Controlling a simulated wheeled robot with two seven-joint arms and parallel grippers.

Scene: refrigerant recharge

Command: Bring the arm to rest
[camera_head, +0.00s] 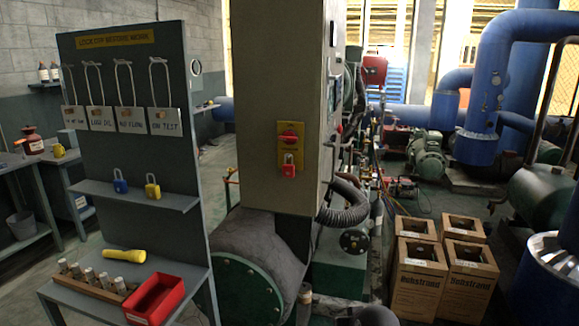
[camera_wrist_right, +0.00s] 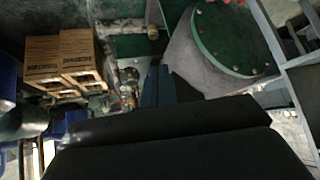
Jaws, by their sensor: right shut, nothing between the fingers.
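My right gripper (camera_wrist_right: 167,82) shows in the right wrist view as dark fingers above a wide black body. It is shut with nothing held, and no object touches its fingertips. In the head view only a small dark shape shows at the bottom edge, right of centre; I cannot tell which part it is. My left gripper is in neither view. A red padlock (camera_head: 289,171) hangs at the yellow lockout plate (camera_head: 284,147) on the grey column (camera_head: 268,60), apart from any gripper.
The lockout board (camera_head: 110,150) at left carries hanging tags, a blue padlock (camera_head: 120,181) and a yellow padlock (camera_head: 153,187). Its lower shelf holds a yellow flashlight (camera_head: 124,256) and a red tray (camera_head: 139,309). Cardboard boxes (camera_head: 419,284) stand right; a green-ended tank (camera_head: 238,288) is low centre.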

